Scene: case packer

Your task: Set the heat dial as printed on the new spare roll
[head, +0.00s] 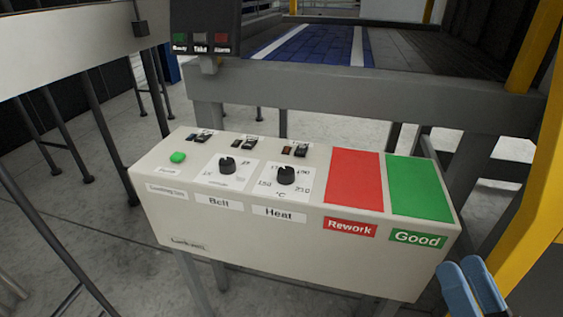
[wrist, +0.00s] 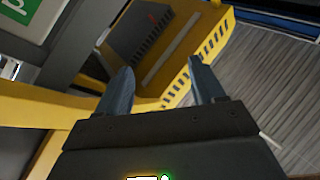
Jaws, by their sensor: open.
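The heat dial (head: 286,175) is a black knob on a white scale plate, on top of the cream control box (head: 270,245). The scale shows 150, 170, 190 and 210 °C, with a "Heat" label below. The knob's pointer setting is too small to read surely. My gripper (head: 473,285) is at the lower right in the head view, right of the box and apart from it. In the wrist view my gripper (wrist: 160,85) is open, with nothing between its two blue-grey fingers. No spare roll is seen in either view.
The Belt dial (head: 227,166) and a green button (head: 178,157) lie left of the heat dial. Small switches stand behind. Red Rework (head: 354,176) and green Good (head: 420,188) pads lie to the right. A yellow post (head: 535,170) stands at the right edge.

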